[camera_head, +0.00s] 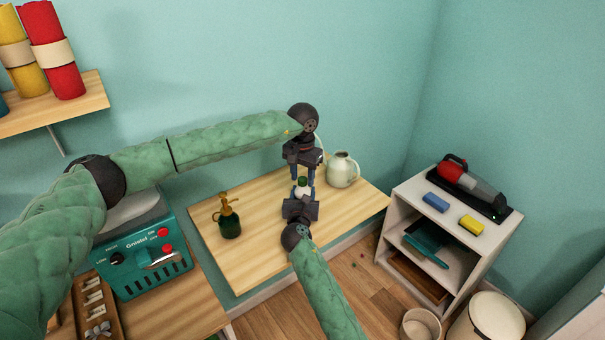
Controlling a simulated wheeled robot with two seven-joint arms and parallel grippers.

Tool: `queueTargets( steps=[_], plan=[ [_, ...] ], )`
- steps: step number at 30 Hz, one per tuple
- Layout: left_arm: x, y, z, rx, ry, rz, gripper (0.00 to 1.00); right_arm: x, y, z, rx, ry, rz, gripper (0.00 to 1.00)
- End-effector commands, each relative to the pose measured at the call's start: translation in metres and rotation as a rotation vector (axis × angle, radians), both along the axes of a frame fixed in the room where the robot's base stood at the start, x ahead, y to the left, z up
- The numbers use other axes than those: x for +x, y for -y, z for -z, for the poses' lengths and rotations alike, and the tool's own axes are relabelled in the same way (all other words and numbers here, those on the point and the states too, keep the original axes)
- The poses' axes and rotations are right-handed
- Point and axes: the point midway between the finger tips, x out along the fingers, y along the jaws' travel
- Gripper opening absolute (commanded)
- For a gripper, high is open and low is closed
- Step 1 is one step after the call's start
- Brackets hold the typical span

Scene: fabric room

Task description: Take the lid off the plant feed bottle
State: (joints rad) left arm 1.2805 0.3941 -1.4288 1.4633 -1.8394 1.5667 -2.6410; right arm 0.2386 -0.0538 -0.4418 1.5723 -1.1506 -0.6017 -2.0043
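The plant feed bottle (302,191) is small and pale with a green lid (302,181). It is near the right part of the wooden table (258,238) and looks upright. My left gripper (303,179) points down from above, its dark fingers apart on either side of the lid, with a gap visible between them. My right gripper (303,192) reaches in from the front, its fingers on either side of the bottle body. It hides the lower part of the bottle. Whether its fingers touch the bottle is too small to tell.
A pale jug (342,170) stands close behind, to the right of the grippers. A dark green spray bottle (229,219) stands at the table's left. A teal appliance (150,255) is at the lower left and a white shelf unit (411,204) at the right. The table's front middle is clear.

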Motion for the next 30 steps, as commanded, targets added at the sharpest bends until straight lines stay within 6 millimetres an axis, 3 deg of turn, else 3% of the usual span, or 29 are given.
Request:
queueTargets(
  steps=[1, 6, 7, 14, 24, 30],
  plan=[
    [0.0000, 0.0000, -0.0002, 0.000, 0.000, 0.000, 0.35, 0.0001, 0.0000, -0.0005, 0.000, 0.001, 0.000, 0.00],
    [0.0000, 0.0000, -0.0003, 0.000, 0.000, 0.000, 0.02, 0.0001, -0.0001, -0.0005, 0.000, 0.001, 0.000, 0.00],
    [0.0000, 0.0000, -0.0004, 0.000, 0.000, 0.000, 0.00, 0.0001, -0.0001, -0.0005, 0.000, 0.001, 0.000, 0.00],
    [0.0001, -0.0001, -0.0005, 0.000, 0.000, -0.035, 0.00, 0.0001, 0.0000, -0.0005, 0.000, 0.001, 0.000, 0.00],
    [0.0002, 0.0004, -0.0008, 0.000, 0.000, -0.442, 0.00, 0.0001, 0.0000, -0.0005, 0.000, 0.001, 0.000, 0.00],
    [0.0003, 0.0004, -0.0009, 0.000, 0.000, -0.582, 0.00, 0.0000, -0.0001, -0.0005, 0.000, 0.001, 0.000, 0.00]
  ],
)
